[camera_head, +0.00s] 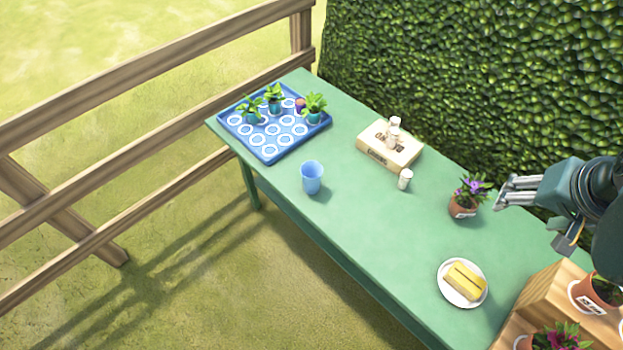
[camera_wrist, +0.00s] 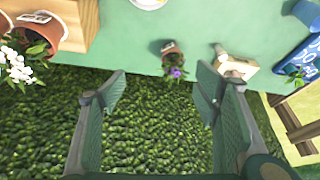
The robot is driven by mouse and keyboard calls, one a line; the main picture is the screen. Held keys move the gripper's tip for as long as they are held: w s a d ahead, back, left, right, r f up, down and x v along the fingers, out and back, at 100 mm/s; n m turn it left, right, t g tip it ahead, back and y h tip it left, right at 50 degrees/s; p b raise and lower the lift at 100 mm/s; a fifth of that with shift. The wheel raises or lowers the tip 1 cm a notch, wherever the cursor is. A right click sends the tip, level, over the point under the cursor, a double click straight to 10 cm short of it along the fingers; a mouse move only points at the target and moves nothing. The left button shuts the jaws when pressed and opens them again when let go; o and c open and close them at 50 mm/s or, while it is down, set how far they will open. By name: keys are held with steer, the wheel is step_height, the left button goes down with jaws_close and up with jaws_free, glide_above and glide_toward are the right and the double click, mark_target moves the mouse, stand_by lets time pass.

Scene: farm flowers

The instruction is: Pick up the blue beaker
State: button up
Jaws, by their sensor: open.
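The blue beaker (camera_head: 312,177) stands upright on the green table, near its front edge and just below the blue tray in the head view. My gripper (camera_head: 507,190) is at the right of the head view, over the table's back edge close to the purple-flowered pot, well away from the beaker. In the wrist view my gripper (camera_wrist: 161,92) shows its two fingers wide apart with nothing between them but the hedge behind.
The blue tray (camera_head: 268,152) holds several small plants. A wooden crate (camera_head: 540,295) stands at right.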

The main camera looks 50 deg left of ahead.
steer(key=w+a+f+n+g+p, duration=0.1)
steer(key=w+a+f+n+g, duration=0.15)
steer(key=a, duration=1.15)
steer(key=n+g+h+p, duration=0.2)
steer(key=n+p, duration=0.1)
steer(key=p, duration=0.1)
glide_toward(312, 171)
steer(key=s+d+r, duration=0.2)
steer(key=d, duration=0.1)
steer(key=shift+a+f, duration=0.1)
steer(key=shift+f, duration=0.1)
steer(key=shift+f, duration=1.2)
steer(key=shift+a+f+b, duration=0.1)
steer(key=shift+f+b, duration=0.1)
steer(key=shift+f, duration=1.1)
steer(key=shift+a+f+b, duration=0.15)
steer(key=shift+f, duration=1.15)
